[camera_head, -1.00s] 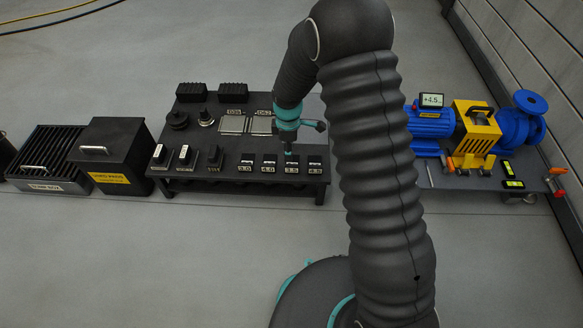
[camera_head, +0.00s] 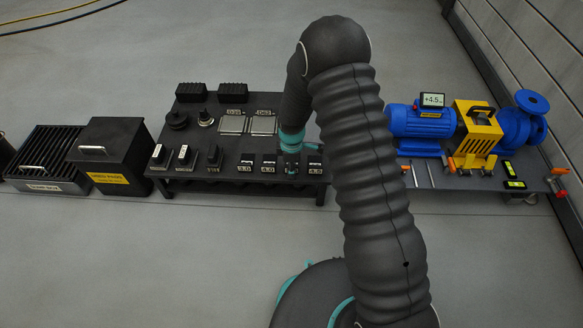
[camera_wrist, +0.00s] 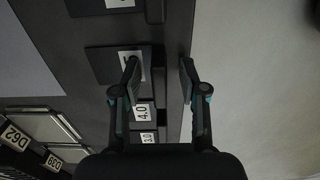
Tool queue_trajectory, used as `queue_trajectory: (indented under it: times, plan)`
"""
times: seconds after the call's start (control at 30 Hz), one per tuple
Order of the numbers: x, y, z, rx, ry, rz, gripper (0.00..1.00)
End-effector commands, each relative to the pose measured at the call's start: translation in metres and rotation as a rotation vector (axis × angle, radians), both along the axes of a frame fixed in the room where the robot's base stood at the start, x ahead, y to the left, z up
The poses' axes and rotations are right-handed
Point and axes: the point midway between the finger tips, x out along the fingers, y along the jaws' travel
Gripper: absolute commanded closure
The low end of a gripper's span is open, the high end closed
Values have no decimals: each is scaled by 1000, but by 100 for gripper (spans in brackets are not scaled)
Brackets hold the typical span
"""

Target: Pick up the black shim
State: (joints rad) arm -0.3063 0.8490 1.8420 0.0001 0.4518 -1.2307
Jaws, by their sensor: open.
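Several small black shims stand in a row along the front edge of the black table, each behind a white number label. In the head view, one shim (camera_head: 269,158) is behind the 4.0 label and another (camera_head: 247,158) is behind the 3.0 label. My gripper (camera_head: 291,172) is lowered over the third place, hiding that shim and its label. In the wrist view my gripper (camera_wrist: 160,68) is open, its fingers apart on either side of a black shim (camera_wrist: 158,56). One finger partly covers the label there. I cannot tell whether the fingers touch it.
The table (camera_head: 225,178) also holds metal plates (camera_head: 232,123), black blocks (camera_head: 191,92) and several tools (camera_head: 185,155). A black lidded box (camera_head: 110,150) and a slatted bin (camera_head: 47,160) stand left. A blue pump with motor (camera_head: 420,122) stands right. The floor in front is clear.

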Motion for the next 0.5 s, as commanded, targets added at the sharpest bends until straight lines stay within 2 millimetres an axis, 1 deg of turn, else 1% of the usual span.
queue_trajectory:
  times: [0.1,0.13,0.17,0.2,0.3,0.5]
  plan:
    - [0,0,1,0,-1,0,57]
    - [0,0,1,0,-1,0,60]
    - [0,0,1,0,-1,0,67]
    - [0,0,1,0,-1,0,77]
    - [0,0,1,0,-1,0,100]
    - [0,0,1,0,-1,0,100]
